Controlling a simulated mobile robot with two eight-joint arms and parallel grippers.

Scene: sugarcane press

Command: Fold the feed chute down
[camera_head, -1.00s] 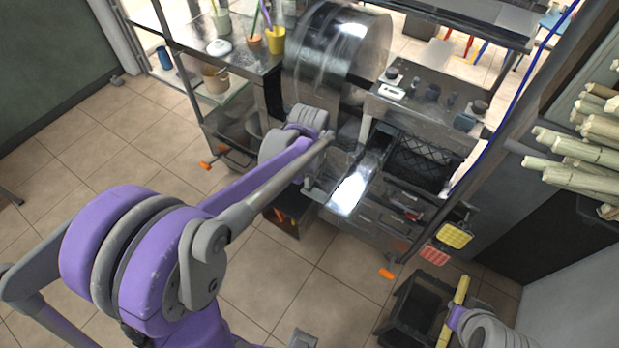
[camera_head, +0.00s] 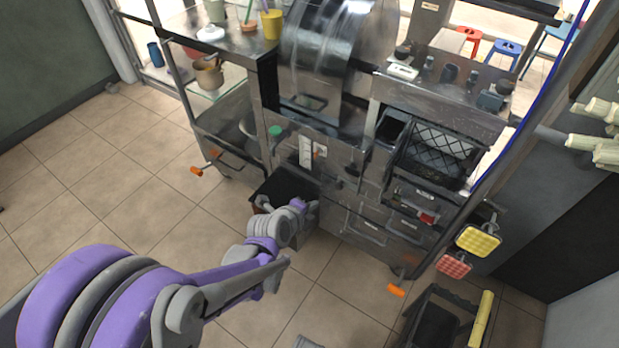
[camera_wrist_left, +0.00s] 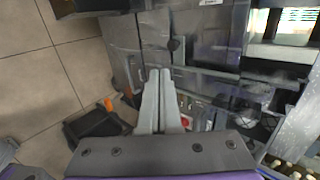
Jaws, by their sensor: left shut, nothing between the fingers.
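The sugarcane press (camera_head: 335,45) with its rounded metal hood stands at the top middle of the head view. The bright feed chute does not stick out from its front. Grey metal surfaces lie flat below the hood, and I cannot clearly tell which one is the chute. My left gripper (camera_head: 312,206) is in front of the press's lower front, low beside the dark bin. In the left wrist view its two grey fingers (camera_wrist_left: 160,73) are together, with nothing between them, pointing at the grey cabinet front. My right gripper is not in view.
A dark open bin (camera_head: 285,188) stands below the press. A black crate (camera_head: 437,155) sits right of it above drawers (camera_head: 365,225). Yellow and red pads (camera_head: 479,241) hang at the right. A black container (camera_head: 432,325) stands on the floor. Tiled floor at left is clear.

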